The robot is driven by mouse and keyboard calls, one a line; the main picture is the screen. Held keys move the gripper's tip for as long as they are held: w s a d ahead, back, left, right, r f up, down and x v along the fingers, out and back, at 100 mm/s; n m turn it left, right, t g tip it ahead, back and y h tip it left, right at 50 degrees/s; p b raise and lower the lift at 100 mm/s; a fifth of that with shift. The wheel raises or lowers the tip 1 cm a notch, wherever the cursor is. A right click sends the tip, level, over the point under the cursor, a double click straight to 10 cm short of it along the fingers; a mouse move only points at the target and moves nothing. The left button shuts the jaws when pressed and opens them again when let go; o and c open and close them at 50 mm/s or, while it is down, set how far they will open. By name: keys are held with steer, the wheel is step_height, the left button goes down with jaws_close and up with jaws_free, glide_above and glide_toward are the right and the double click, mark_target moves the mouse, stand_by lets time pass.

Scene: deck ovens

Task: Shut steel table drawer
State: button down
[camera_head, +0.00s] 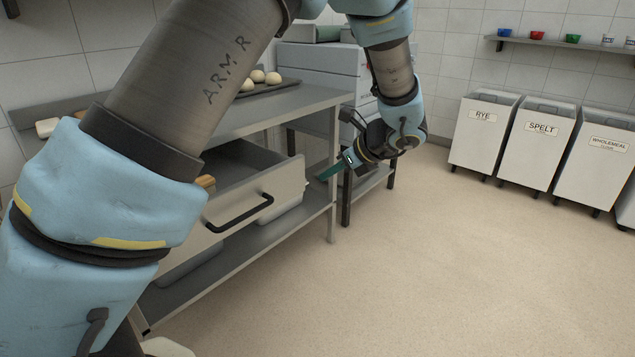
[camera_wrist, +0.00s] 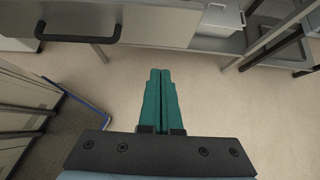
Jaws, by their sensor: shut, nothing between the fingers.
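The steel table's drawer (camera_head: 258,202) is pulled out, and the inside shows above its pale front. Its black bar handle (camera_head: 240,214) is on the front face; the handle also shows at the top left of the wrist view (camera_wrist: 78,37). The steel table (camera_head: 265,110) stands behind the drawer. My gripper (camera_head: 328,174) is to the right of the drawer front in the head view, apart from the handle. Its teal fingers (camera_wrist: 161,98) are together with nothing between them. My arm hides the drawer's left part.
A tray of dough balls (camera_head: 272,84) is on the tabletop. A white tub (camera_wrist: 222,20) sits on the lower shelf. Labelled bins, including one marked SPELT (camera_head: 535,143), stand along the right wall. The floor (camera_head: 400,270) in front is clear.

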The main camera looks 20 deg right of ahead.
mark_target(288, 187)
steer(key=x, duration=0.3)
steer(key=r+p+x, duration=0.1)
steer(key=x, duration=0.3)
steer(key=w+x, duration=0.1)
steer(key=x, duration=0.3)
steer(key=shift+w+a+r, duration=0.1)
steer(key=shift+w+a, duration=0.1)
steer(key=shift+a, duration=0.25)
steer(key=shift+w+a+p, duration=0.3)
steer(key=shift+w+p, duration=0.05)
steer(key=shift+w, duration=0.25)
